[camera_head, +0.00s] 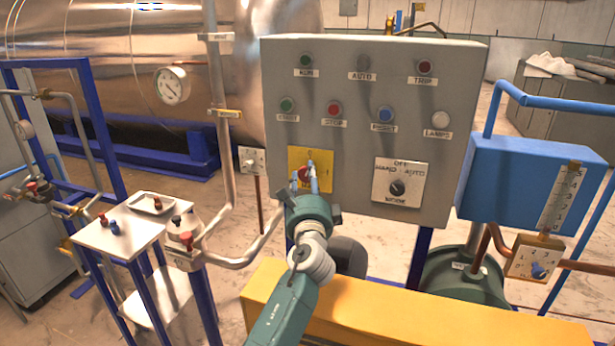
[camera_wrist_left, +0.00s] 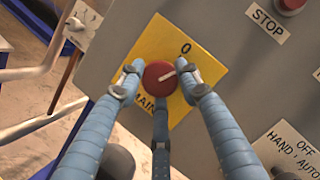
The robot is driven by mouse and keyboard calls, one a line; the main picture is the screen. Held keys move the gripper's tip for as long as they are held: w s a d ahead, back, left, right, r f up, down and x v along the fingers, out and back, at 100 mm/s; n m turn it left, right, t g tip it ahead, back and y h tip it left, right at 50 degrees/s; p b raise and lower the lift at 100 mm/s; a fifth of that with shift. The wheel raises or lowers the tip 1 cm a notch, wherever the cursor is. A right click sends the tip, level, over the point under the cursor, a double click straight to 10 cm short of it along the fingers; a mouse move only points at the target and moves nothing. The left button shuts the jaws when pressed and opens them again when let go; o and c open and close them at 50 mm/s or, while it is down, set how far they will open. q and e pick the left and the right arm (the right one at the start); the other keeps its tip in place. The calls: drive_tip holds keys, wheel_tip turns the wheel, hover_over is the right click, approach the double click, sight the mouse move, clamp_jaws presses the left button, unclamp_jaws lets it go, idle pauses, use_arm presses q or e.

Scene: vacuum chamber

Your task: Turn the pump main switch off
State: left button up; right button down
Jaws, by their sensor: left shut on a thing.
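The pump main switch is a red knob (camera_head: 303,174) on a yellow plate (camera_head: 326,156), low on the left of the grey control panel (camera_head: 358,130). The knob (camera_wrist_left: 157,76) also shows in the left wrist view, with "0" at the plate's top and "MAIN" below. Its white pointer line slants between the "0" and the plate's right side; a finger covers part of that side. My left gripper (camera_wrist_left: 160,82) is shut on the knob, with fingers on both sides and one below. My right gripper is in neither view.
The mode selector (camera_head: 397,187) sits right of the switch, with several buttons and lamps above. A gauge (camera_head: 171,85) and pipes stand to the left, beside a small white table (camera_head: 118,232). A yellow beam (camera_head: 400,318) runs below the panel, and a blue box (camera_head: 520,180) stands right.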

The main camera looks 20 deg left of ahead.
use_arm(q)
drive_tip(key=n, duration=0.1)
drive_tip(key=r+n+g+p, duration=0.1)
drive_tip(key=n, duration=0.1)
drive_tip(key=shift+a+n, duration=0.2)
drive_tip(key=shift+n, duration=0.1)
drive_tip(key=shift+f+n+g+p, duration=0.15)
drive_tip(key=shift+n+g+p, duration=0.15)
drive_tip(key=shift+n+p, duration=0.15)
drive_tip(key=shift+f, duration=0.1)
drive_tip(key=o, duration=1.2)
drive_tip(key=shift+a, duration=0.15)
drive_tip(key=shift+s+a+f, duration=0.1)
drive_tip(key=shift+s, duration=0.05)
wheel_tip(320, 180, up, 10)
drive_tip(key=shift+a, duration=0.1)
